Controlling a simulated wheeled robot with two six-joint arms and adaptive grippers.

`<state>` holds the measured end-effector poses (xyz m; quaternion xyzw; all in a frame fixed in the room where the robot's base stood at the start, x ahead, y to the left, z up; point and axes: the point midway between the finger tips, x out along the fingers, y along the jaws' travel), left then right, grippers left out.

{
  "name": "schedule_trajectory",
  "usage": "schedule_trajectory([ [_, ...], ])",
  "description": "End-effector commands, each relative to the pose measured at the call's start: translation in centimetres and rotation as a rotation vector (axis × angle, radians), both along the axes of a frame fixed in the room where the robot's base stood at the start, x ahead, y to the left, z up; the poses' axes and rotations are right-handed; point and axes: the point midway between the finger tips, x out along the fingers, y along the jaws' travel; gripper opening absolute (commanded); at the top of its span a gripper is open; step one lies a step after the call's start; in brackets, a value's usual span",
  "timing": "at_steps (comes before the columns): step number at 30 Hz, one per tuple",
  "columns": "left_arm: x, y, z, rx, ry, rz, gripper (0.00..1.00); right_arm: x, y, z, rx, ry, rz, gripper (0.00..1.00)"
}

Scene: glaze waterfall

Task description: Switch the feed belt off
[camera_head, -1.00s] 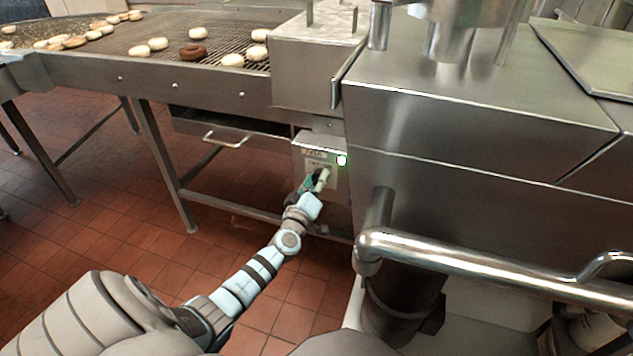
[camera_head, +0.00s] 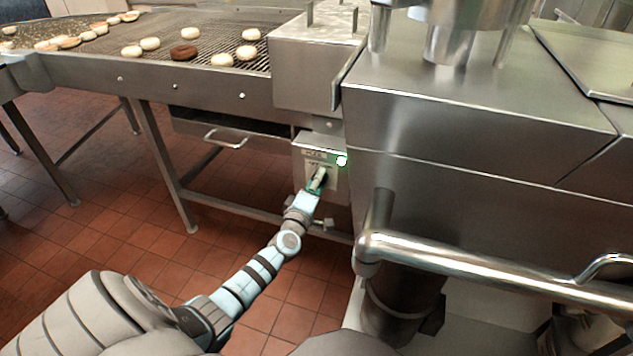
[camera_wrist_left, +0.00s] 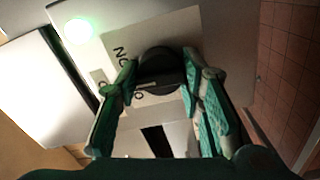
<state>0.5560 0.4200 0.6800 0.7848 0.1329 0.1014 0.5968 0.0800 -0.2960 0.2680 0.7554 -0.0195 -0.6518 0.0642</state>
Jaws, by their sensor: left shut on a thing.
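The feed belt's grey control box (camera_head: 300,168) hangs under the belt's right end, with a lit green lamp (camera_head: 341,160) at its upper right. The lamp glows at the upper left of the left wrist view (camera_wrist_left: 77,30). There, a round black switch knob (camera_wrist_left: 160,72) sits on a pale label plate (camera_wrist_left: 118,28) with partly hidden lettering. My left gripper (camera_head: 319,178) is at the box front; in the wrist view its green fingers (camera_wrist_left: 160,92) are shut on the knob, one on each side. The knob's pointing direction is unclear. My right gripper is out of view.
The wire-mesh belt (camera_head: 205,25) carries several pale doughnuts and one brown doughnut (camera_head: 183,52). A drawer-like tray with a handle (camera_head: 225,141) is left of the box. A large steel machine (camera_head: 470,130) and its rail (camera_head: 490,262) stand close on the right.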

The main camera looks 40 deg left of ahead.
Motion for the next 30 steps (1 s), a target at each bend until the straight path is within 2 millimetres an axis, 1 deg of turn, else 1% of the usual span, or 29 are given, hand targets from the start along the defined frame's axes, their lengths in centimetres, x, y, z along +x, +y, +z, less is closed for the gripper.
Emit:
schedule_trajectory([
  [9,0.0,0.0,-0.2,-0.275,-0.094,-0.001,0.07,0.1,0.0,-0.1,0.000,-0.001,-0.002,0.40],
  [15,0.0,0.0,-0.2,-0.420,-0.143,0.000,0.07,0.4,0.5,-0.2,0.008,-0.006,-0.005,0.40],
  [20,0.0,0.0,-0.2,-0.502,-0.171,0.000,0.07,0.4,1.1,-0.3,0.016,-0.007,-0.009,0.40],
  [30,-0.1,-0.1,-0.2,-0.577,-0.197,0.000,0.07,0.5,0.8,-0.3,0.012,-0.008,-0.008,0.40],
])
